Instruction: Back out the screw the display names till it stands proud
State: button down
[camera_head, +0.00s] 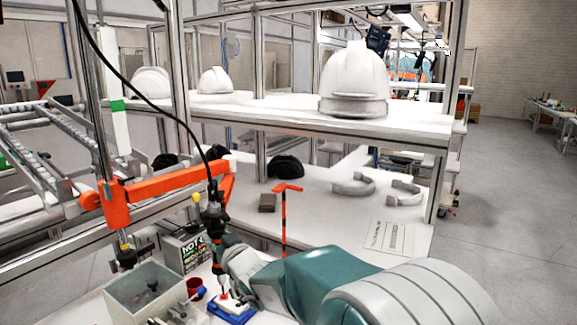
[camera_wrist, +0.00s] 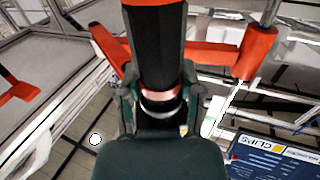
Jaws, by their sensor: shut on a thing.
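My gripper (camera_head: 228,255) is shut on the black power screwdriver (camera_head: 213,222), which hangs upright from an orange jointed arm (camera_head: 160,183). In the wrist view the black and orange tool body (camera_wrist: 160,60) stands between the fingers (camera_wrist: 160,108). Below the tool, a white part (camera_head: 228,302) sits in a blue holder (camera_head: 236,316). The tool's tip is close above the white part; I cannot tell if it touches. The screws are too small to make out.
A grey bin (camera_head: 148,290) and a red cup (camera_head: 195,288) stand left of the holder. A red T-shaped post (camera_head: 285,215) rises beyond my arm. White helmets (camera_head: 354,80) stand on the upper shelf.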

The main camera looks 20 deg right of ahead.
aim_at(217, 218)
jog(key=shift+s+f, duration=0.1)
jog(key=shift+f, duration=0.5)
dwell(1.6)
jog(key=shift+r, duration=3.35)
